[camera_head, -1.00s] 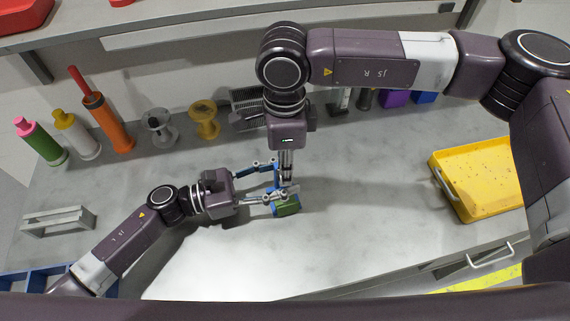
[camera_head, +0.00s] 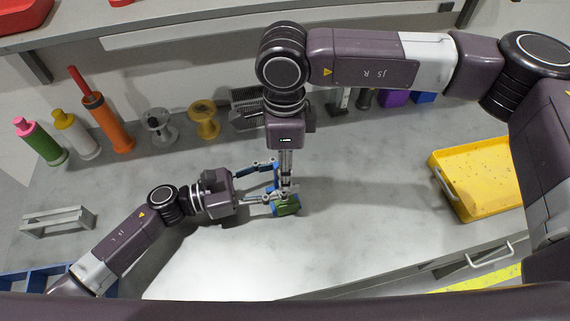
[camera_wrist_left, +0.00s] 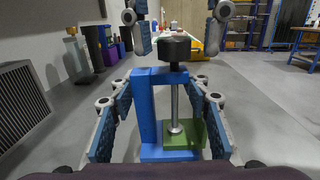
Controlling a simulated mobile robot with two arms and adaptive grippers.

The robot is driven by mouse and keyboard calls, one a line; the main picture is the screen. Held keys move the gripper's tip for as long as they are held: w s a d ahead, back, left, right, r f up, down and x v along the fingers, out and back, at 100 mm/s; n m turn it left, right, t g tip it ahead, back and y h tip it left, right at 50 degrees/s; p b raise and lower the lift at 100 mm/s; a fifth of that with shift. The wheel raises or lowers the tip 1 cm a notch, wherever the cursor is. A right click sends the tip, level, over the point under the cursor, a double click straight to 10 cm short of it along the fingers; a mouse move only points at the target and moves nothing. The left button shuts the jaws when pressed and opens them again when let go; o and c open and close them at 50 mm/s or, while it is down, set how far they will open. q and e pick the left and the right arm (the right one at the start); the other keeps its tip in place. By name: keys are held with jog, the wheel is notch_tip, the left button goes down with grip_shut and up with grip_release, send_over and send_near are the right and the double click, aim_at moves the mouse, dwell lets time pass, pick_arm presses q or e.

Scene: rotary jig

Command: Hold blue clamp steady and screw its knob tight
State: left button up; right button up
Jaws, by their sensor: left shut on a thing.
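The blue clamp (camera_wrist_left: 147,105) stands upright in the left wrist view, with a black knob (camera_wrist_left: 175,47) on top of its metal screw. A green block (camera_wrist_left: 183,136) is at its base under the screw's round foot. My left gripper (camera_wrist_left: 166,125) is shut on the clamp, one finger on each side. In the head view the left gripper (camera_head: 262,184) reaches the clamp from the left. My right gripper (camera_wrist_left: 179,35) comes from above, its fingers apart on either side of the knob with visible gaps. In the head view the right gripper (camera_head: 287,185) partly hides the clamp.
A yellow tray (camera_head: 470,160) lies at the right. Bottles, including an orange one (camera_head: 108,125), and spool-shaped parts (camera_head: 204,120) stand along the back. A grey holder (camera_head: 58,220) lies at the left. The worktop between clamp and tray is clear.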

notch_tip(320, 180, up, 12)
dwell(0.6)
pick_arm(q)
jog(key=o, duration=1.6)
